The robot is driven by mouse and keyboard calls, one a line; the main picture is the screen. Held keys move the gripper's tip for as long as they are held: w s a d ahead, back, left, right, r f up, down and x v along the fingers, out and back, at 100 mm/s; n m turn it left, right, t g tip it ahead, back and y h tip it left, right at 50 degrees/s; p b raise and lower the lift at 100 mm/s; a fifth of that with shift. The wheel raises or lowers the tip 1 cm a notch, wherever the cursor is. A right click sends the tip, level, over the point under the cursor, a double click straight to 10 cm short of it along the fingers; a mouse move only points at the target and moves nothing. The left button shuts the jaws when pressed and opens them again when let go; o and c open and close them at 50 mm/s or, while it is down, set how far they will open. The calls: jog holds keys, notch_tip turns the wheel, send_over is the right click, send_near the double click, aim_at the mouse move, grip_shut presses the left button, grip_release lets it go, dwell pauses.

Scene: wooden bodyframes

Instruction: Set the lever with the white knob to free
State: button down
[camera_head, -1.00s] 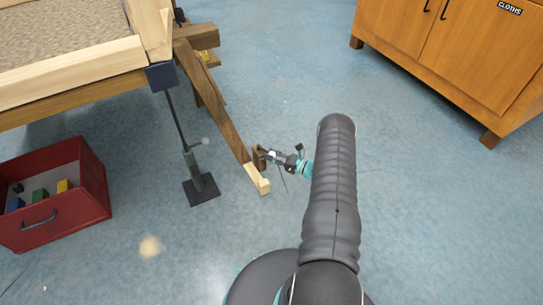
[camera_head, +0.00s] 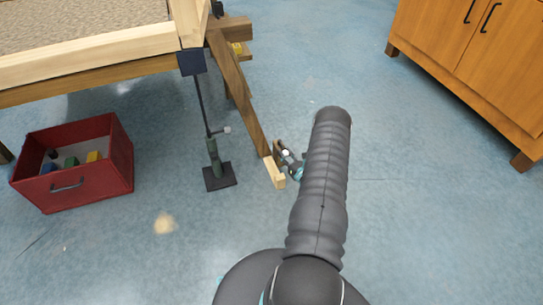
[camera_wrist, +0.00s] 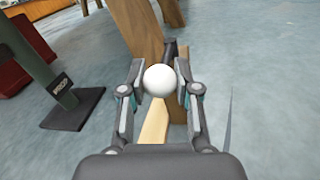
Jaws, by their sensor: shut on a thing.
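A round white knob (camera_wrist: 168,81) sits between the fingertips of my gripper (camera_wrist: 160,88) in the wrist view, and the fingers are shut on it. Its dark lever (camera_wrist: 169,48) shows behind it, in front of a small wooden block, and is mostly hidden. In the head view the white knob (camera_head: 286,153) shows small beside the foot of the slanted wooden brace (camera_head: 240,95), with my gripper (camera_head: 289,160) at it. I cannot read any lever marking.
A green jack (camera_head: 214,158) with its own pale-knobbed lever (camera_head: 227,130) stands left of the brace, under the wooden frame (camera_head: 100,75). A red box (camera_head: 110,185) with blocks lies farther left. A wooden cabinet (camera_head: 465,60) stands at the right. The floor between is clear.

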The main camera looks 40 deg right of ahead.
dwell(0.3)
jog(key=c, duration=0.8)
grip_release()
jog(key=s, duration=0.4)
jog(key=s+a, duration=0.1)
jog(key=s, duration=0.7)
jog(key=shift+a, duration=0.15)
